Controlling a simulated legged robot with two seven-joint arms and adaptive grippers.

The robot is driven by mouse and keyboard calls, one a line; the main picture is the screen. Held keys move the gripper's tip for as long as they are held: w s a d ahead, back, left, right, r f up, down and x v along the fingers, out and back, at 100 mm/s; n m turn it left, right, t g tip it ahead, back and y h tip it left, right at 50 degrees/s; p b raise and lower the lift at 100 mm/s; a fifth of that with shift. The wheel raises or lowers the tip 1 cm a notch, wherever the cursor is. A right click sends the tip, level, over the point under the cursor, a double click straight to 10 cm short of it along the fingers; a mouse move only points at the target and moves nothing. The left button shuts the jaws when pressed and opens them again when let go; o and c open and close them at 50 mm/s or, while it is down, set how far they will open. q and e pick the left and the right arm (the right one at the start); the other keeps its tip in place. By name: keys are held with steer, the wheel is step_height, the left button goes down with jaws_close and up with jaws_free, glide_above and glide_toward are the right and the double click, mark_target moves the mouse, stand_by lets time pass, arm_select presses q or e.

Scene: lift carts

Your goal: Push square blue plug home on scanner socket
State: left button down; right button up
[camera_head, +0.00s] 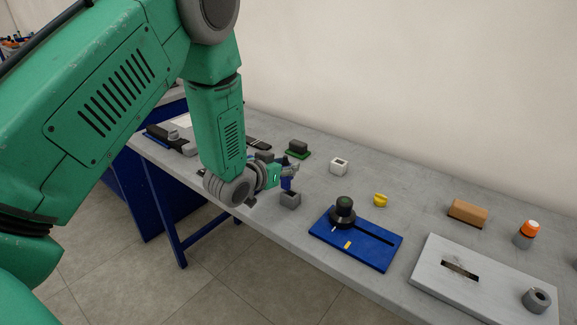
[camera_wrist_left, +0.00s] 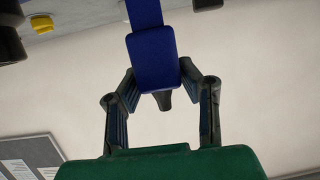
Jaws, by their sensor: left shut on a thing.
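My left gripper (camera_head: 285,171) is over the grey table and shut on the square blue plug (camera_head: 287,184). The plug hangs below the fingers, right above a small grey block with a square opening (camera_head: 290,200), which looks like the socket. The plug's lower end is at or just above the block's top; I cannot tell whether it has entered. In the left wrist view, the blue plug (camera_wrist_left: 152,62) sits between the two fingers (camera_wrist_left: 160,84), its far end cut off by the frame. A white square block with a dark opening (camera_head: 339,166) stands apart to the right. My right gripper is not in view.
A blue plate with a black knob (camera_head: 381,249) lies right of the block. Further right are a yellow piece (camera_head: 380,200), a brown block (camera_head: 467,212), a grey slotted panel (camera_head: 425,265) and an orange-white capped item (camera_head: 527,233). The table's front edge is close to the block.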

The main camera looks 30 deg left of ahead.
arm_select(q)
steer(key=shift+d+r, duration=0.25)
steer(key=shift+d, duration=0.4)
steer(key=shift+a+f, duration=0.15)
steer(key=shift+a, duration=0.65)
steer(key=shift+d, duration=0.8)
steer(key=shift+f, duration=0.15)
steer(key=shift+a+f+b, duration=0.35)
steer(key=shift+a+f, duration=0.05)
steer(key=shift+a, duration=0.25)
steer(key=shift+d+r+p, duration=0.5)
steer(key=shift+r+p, duration=0.05)
steer(key=shift+r, duration=0.2)
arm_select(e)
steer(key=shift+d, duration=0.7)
arm_select(q)
steer(key=shift+a+f, duration=0.15)
steer(key=shift+a, duration=0.2)
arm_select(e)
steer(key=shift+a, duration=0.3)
